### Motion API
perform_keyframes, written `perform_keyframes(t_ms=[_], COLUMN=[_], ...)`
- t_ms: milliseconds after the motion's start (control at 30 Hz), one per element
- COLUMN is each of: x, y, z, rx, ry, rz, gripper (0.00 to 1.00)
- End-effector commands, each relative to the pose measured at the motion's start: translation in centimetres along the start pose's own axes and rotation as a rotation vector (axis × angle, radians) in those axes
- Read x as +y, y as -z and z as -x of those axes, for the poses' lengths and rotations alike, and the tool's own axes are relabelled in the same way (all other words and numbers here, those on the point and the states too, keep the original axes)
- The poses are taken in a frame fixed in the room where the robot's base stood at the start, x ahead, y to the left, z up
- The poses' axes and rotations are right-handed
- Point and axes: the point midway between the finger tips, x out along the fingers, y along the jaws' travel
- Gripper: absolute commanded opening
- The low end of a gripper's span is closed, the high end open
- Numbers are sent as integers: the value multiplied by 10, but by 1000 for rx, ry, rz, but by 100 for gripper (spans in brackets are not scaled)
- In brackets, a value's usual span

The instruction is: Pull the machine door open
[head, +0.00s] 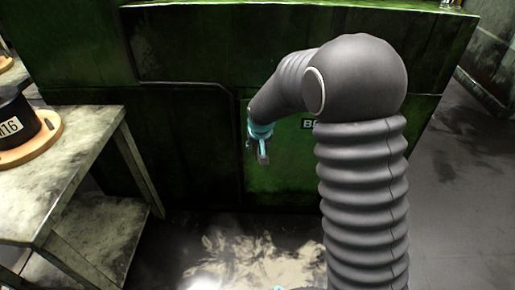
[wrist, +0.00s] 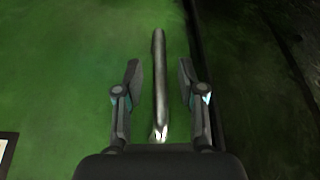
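The machine door (head: 285,170) is a green panel low on the front of the dark green machine, and it looks closed. In the wrist view the door (wrist: 60,75) fills the left and middle. Its grey metal bar handle (wrist: 159,80) runs upright in the picture. My gripper (wrist: 160,75) is open, with one finger on each side of the handle and a visible gap on both sides. In the head view my gripper (head: 261,155) is at the left part of the door; the handle is hard to make out there.
A worn metal table (head: 75,165) stands at the left, bearing a black cylinder (head: 18,120) on a wooden base. The floor in front of the machine (head: 255,250) is clear between the table and my arm. A dark gap (wrist: 205,60) runs along the door's edge, beside a darker panel.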

Motion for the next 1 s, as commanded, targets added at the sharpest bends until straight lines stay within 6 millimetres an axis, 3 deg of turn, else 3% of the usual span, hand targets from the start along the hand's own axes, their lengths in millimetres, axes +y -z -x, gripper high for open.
perform_keyframes(t_ms=[400,567,1000], x=[0,0,5], y=[0,0,-4], z=[-7,-7,-5], rx=[1,1,0], ry=[0,0,3], rz=[0,0,7], gripper=[39,0,0])
